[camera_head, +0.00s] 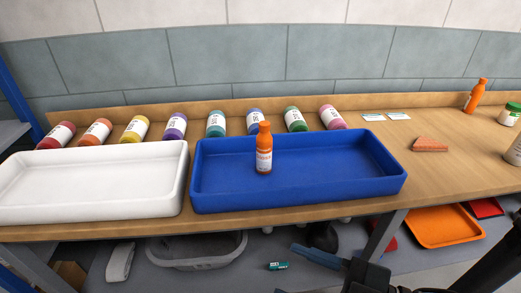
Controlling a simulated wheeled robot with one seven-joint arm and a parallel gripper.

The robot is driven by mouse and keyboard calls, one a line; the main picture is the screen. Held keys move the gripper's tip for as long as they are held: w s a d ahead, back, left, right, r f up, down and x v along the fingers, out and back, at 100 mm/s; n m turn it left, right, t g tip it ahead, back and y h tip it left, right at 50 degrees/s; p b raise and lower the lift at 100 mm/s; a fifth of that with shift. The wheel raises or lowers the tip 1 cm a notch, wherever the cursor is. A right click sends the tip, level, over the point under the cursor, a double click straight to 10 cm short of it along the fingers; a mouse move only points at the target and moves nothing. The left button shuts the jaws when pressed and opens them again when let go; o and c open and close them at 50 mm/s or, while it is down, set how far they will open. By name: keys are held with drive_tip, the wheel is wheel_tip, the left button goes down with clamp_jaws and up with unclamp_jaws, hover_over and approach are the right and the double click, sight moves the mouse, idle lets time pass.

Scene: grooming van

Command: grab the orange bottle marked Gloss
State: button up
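An orange bottle (264,155) with an orange cap and a pale label stands upright in the blue tray (300,198), near its middle. A second orange bottle (474,98) stands upright at the back right of the bench, with a pale label. The writing on both labels is too small to read, so I cannot tell which says Gloss. A dark shape with a blue-grey bar (318,257) at the bottom edge may be part of my arm or gripper. Its fingers cannot be made out, and it is below and apart from both bottles.
A white tray (175,200) stands left of the blue one. Several coloured bottles lie behind the trays, including an orange one (96,132). A reddish-brown wedge (429,145), cards (385,116) and a green-lidded jar (510,114) are at right. Bins sit below.

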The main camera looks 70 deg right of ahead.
drive_tip(key=w+d+r+n+t, duration=0.3)
drive_tip(key=w+d+n, duration=0.25)
drive_tip(key=n, duration=0.35)
drive_tip(key=n+g+h+b, duration=0.1)
drive_tip(key=n+g+h, duration=0.15)
drive_tip(key=n, duration=1.85)
approach(269, 129)
drive_tip(key=w+d, duration=0.1)
drive_tip(key=w, duration=0.3)
drive_tip(key=w+p, duration=0.1)
drive_tip(key=w, duration=0.2)
drive_tip(key=w+d+p, duration=0.1)
drive_tip(key=w, duration=0.3)
drive_tip(key=shift+d, duration=0.15)
drive_tip(key=shift+f, duration=0.1)
clamp_jaws()
